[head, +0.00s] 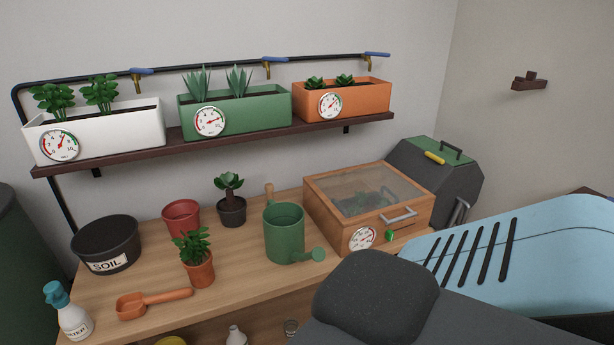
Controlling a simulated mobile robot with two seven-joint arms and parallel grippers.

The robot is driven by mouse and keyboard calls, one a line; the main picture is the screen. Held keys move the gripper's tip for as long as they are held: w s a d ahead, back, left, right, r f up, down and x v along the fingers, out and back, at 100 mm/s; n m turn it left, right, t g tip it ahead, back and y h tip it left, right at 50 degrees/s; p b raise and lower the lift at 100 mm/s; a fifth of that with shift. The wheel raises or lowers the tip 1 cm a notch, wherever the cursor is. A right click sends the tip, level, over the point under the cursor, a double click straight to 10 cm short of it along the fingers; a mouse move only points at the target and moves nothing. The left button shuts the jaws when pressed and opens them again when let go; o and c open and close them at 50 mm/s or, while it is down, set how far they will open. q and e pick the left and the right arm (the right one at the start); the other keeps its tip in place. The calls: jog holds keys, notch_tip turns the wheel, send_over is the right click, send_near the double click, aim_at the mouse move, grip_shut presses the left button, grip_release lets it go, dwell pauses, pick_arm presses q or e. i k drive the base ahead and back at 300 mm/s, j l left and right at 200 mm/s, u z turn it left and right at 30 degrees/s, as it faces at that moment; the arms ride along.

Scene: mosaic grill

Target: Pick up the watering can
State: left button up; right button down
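The green watering can (284,235) stands upright on the wooden table, a little right of its middle. Its round spout head (318,254) points to the right and toward me. A tan handle end shows behind its rim. My dark and light blue arm parts fill the lower right of the head view, apart from the can in the picture. Neither gripper's fingers are in view.
A wooden box with a clear lid (368,198) stands right of the can. A dark potted plant (231,211), a terracotta potted plant (200,274), an orange trowel (150,301) and a soil tub (105,245) are to its left. A planter shelf (215,142) hangs above.

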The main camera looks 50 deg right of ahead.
aim_at(283, 223)
jog(key=k+l+z, duration=0.1)
jog(key=z, duration=1.35)
